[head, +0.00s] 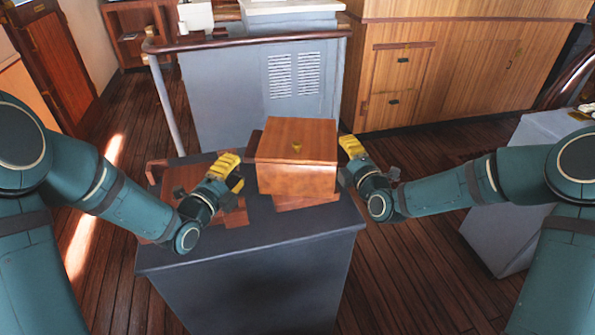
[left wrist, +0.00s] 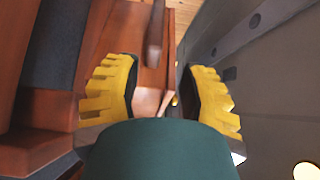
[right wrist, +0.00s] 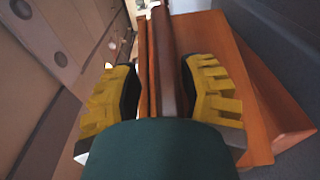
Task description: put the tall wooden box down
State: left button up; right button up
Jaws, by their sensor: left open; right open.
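The tall wooden box (head: 296,178), reddish brown with a lid and a small brass knob, stands upright over the grey cabinet top (head: 250,237). A strip of similar wood shows under it; I cannot tell if that is a separate piece. My left gripper (head: 232,172) is open left of the box. In the left wrist view, a dark wooden handle (left wrist: 155,40) lies between and beyond its fingers. My right gripper (head: 349,158) is open close to the box's right side. In the right wrist view, a dark bar (right wrist: 166,70) runs between its fingers; contact is unclear.
Another wooden piece (head: 234,217) lies on the cabinet top, left of the box, partly behind my left gripper. A grey console (head: 245,105) with a rail stands behind. A grey unit (head: 500,232) is at the right. The cabinet top's front strip is clear.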

pick_arm(q)
jog(key=shift+s, duration=0.15)
pick_arm(e)
jog(key=v, duration=1.2)
